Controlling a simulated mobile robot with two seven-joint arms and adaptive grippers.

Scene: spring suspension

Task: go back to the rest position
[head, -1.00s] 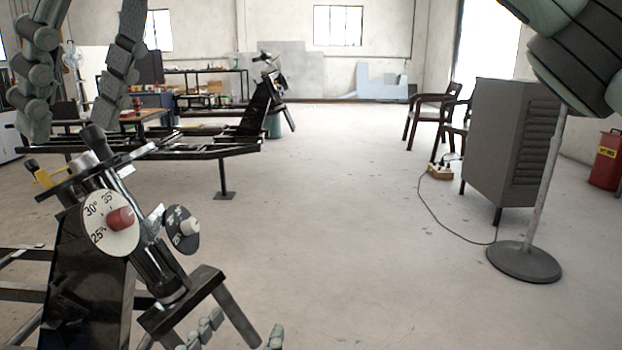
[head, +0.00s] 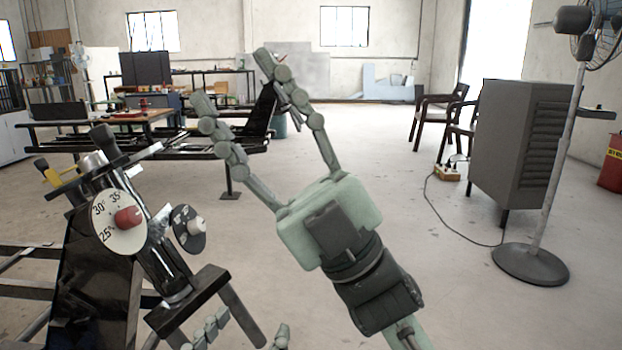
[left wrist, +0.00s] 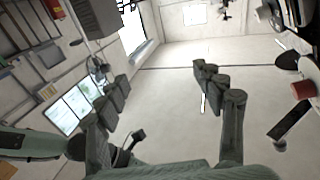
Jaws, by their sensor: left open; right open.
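In the left wrist view the red knob (left wrist: 303,90) shows at the right edge. My left gripper (head: 250,327) is open and empty, low by the rig's foot, mostly cut off by the frame. Its open fingers (left wrist: 161,74) also show in the left wrist view. My right gripper (head: 235,78) is open and empty, raised to the right of the rig, fingers pointing up.
A grey louvred cabinet (head: 515,140) and a stand fan (head: 530,264) stand at the right, with a chair (head: 435,112) behind. A cable (head: 440,215) lies on the floor. A black frame bench (head: 90,140) stands beyond the rig. The middle floor is open.

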